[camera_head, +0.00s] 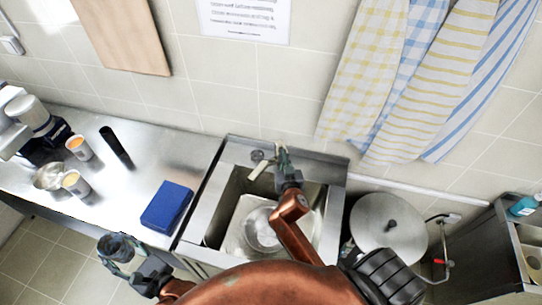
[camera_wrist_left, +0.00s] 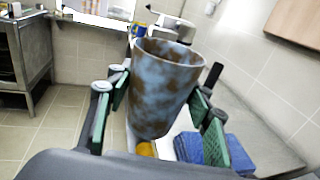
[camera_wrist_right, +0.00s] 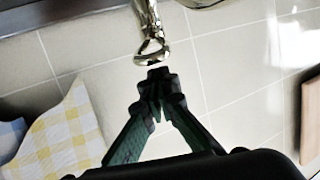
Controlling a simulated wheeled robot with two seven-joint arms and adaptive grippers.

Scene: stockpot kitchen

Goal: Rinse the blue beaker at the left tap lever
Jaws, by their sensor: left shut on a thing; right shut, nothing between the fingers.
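The blue beaker (camera_wrist_left: 166,85), mottled with brown stains, is held in my left gripper (camera_wrist_left: 160,115). In the head view the beaker (camera_head: 116,246) and my left gripper (camera_head: 118,262) are beyond the counter's front edge, left of the sink. My right gripper (camera_head: 281,158) is shut and empty, over the back of the sink (camera_head: 213,205). In the right wrist view a shiny metal tap part (camera_wrist_right: 152,50) with a rounded end lies just past the shut fingertips (camera_wrist_right: 157,82); I cannot tell whether they touch. In the head view my gripper partly hides the tap.
A metal bowl (camera_head: 262,230) sits in the sink. A lidded stockpot (camera_head: 388,222) is right of the sink. Towels (camera_head: 420,80) hang behind.

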